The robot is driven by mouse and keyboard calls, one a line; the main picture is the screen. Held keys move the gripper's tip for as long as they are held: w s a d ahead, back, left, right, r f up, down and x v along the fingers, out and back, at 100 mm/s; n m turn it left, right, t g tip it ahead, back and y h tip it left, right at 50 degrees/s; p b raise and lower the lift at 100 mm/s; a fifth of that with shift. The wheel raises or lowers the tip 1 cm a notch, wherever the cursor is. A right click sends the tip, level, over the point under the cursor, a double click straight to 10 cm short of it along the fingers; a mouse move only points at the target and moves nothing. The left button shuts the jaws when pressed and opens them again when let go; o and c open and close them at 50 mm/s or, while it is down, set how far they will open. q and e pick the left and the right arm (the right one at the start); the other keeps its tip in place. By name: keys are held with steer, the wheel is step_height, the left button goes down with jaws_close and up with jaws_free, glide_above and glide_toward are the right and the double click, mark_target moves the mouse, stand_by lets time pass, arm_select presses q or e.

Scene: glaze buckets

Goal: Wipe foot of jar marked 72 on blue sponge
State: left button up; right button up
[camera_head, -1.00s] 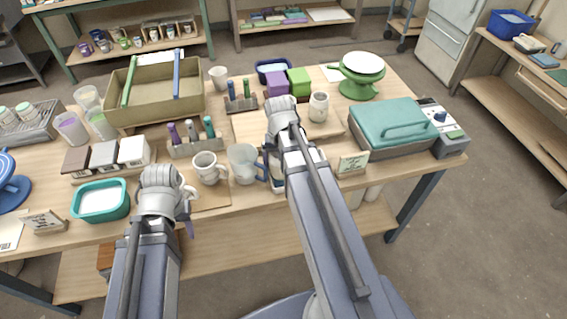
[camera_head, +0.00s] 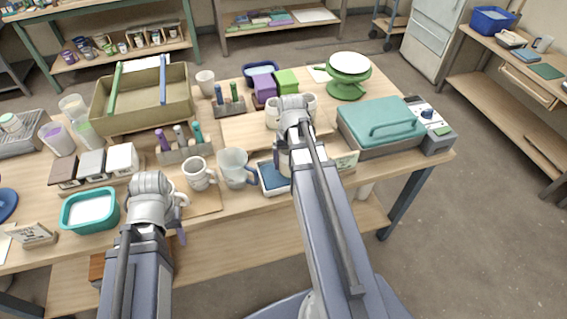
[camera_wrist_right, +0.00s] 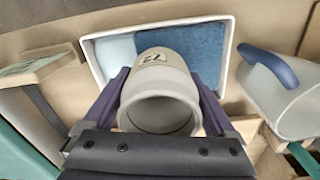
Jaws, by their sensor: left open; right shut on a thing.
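The jar marked 72 (camera_wrist_right: 160,85) is a pale grey jar between the two fingers of my right gripper (camera_wrist_right: 160,95), which is shut on it. Its open mouth faces the wrist camera and its foot is hidden. Beyond it lies a white-rimmed tray (camera_wrist_right: 229,55) with a blue sponge (camera_wrist_right: 200,48) and a paler blue part at left. I cannot tell whether the foot touches the sponge. In the head view the tray (camera_head: 266,188) is partly behind my right arm. My left gripper (camera_head: 170,225) is open at the table's front edge, its fingers mostly hidden.
A clear pitcher (camera_head: 235,168) with a blue handle stands just left of the tray, and a white mug (camera_head: 199,173) beside it. Other pale jars (camera_head: 309,103) stand on the board behind my right wrist. A teal-lidded box (camera_head: 385,125) is at right.

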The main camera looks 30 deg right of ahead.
steer(key=shift+d, duration=0.25)
steer(key=shift+a, duration=0.1)
steer(key=shift+w+a, duration=0.25)
steer(key=shift+a, duration=0.85)
steer(key=shift+w+a, duration=0.25)
steer(key=shift+a, duration=0.9)
steer(key=shift+w+a, duration=0.25)
steer(key=shift+a, duration=0.85)
steer(key=shift+f, duration=0.1)
step_height(320, 180, up, 7)
steer(key=p, duration=0.7)
steer(key=shift+w, duration=0.1)
